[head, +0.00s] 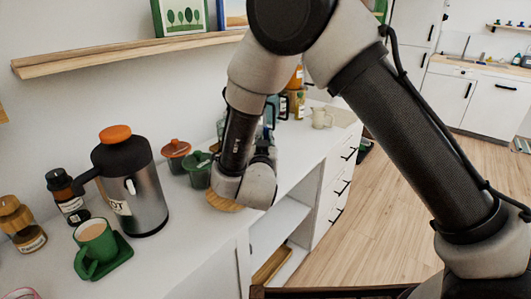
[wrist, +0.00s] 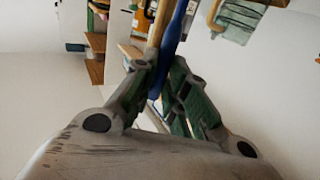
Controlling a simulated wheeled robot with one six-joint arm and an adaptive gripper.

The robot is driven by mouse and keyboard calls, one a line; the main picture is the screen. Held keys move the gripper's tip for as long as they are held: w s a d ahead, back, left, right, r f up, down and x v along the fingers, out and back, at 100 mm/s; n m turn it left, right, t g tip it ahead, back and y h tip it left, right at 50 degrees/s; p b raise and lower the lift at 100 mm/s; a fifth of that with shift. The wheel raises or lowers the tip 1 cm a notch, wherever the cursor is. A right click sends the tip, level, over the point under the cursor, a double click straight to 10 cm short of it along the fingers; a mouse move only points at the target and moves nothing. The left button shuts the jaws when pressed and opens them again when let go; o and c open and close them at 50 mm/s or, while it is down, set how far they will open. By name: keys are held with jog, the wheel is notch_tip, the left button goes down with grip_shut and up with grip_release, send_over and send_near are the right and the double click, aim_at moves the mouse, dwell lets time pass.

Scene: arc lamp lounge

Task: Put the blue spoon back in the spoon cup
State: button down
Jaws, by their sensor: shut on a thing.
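In the wrist view the blue spoon (wrist: 171,46) runs up from between the fingers of my gripper (wrist: 160,70), which is shut on it. A tan wooden handle (wrist: 158,24) shows close beside the spoon; I cannot tell whether they touch. I cannot identify the spoon cup for certain. A greenish striped vessel (wrist: 240,22) shows at the top right of the wrist view.
A steel flask with an orange lid (head: 137,190), a green mug (head: 95,241) and brown jars (head: 22,225) stand left on the counter (head: 190,225). Red (head: 176,156) and green (head: 197,172) lidded pots are near my wrist. A round wooden piece (head: 224,203) lies below it.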

jog(key=shift+f, duration=1.95)
jog(key=shift+f, duration=0.2)
jog(key=c, duration=1.4)
grip_release()
jog(key=shift+c, duration=0.2)
jog(key=shift+r, duration=0.1)
